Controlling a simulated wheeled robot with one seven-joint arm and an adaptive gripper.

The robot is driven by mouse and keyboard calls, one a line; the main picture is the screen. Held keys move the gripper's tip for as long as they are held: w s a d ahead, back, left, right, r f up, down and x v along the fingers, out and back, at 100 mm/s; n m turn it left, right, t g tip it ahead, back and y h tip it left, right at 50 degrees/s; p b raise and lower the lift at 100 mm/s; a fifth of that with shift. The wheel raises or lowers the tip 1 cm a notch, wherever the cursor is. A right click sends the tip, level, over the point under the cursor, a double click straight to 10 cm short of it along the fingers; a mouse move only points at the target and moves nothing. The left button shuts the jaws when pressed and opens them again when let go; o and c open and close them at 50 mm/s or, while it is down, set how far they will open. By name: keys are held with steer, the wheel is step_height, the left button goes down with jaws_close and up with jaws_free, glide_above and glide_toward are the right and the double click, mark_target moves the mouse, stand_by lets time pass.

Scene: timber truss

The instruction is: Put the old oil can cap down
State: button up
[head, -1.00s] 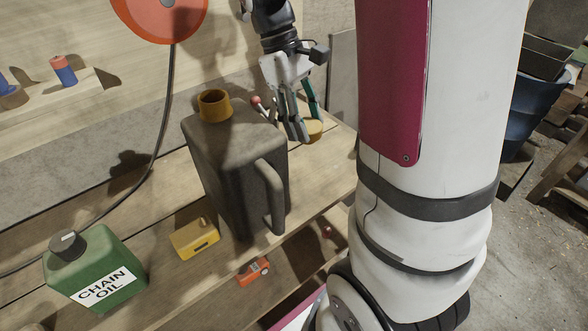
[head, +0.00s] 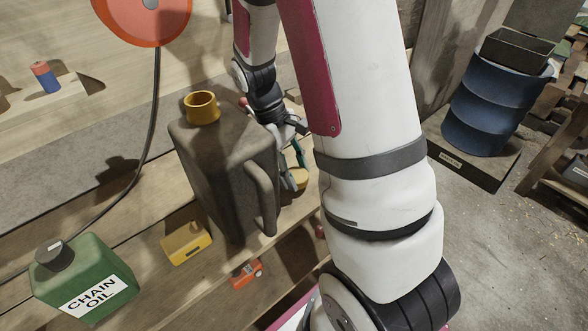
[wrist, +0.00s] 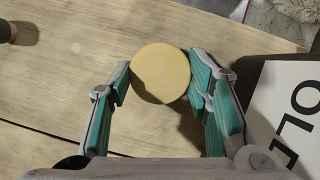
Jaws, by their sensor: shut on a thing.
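The old oil can cap (wrist: 160,73) is a round, pale yellow disc between my two fingertips in the wrist view. My gripper (wrist: 158,84) is shut on it, with a teal-padded finger on each side. In the head view the cap (head: 299,179) shows partly beside my gripper (head: 290,181), just right of the old oil can. The dark grey old oil can (head: 215,160) stands upright on the bench with a yellow open neck (head: 202,107) on top. I cannot tell whether the cap touches the wood.
A green chain oil can (head: 75,275), a small yellow tin (head: 187,243) and an orange toy car (head: 246,274) are on the left and front. In the wrist view the can's label (wrist: 290,115) is close on the right. Bare wood (wrist: 60,80) lies left of the cap.

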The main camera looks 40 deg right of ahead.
steer(key=shift+f, duration=0.1)
steer(key=o, duration=0.9)
steer(key=shift+c, duration=0.2)
steer(key=v, duration=0.7)
steer(key=shift+r, duration=0.35)
steer(key=shift+w, duration=0.1)
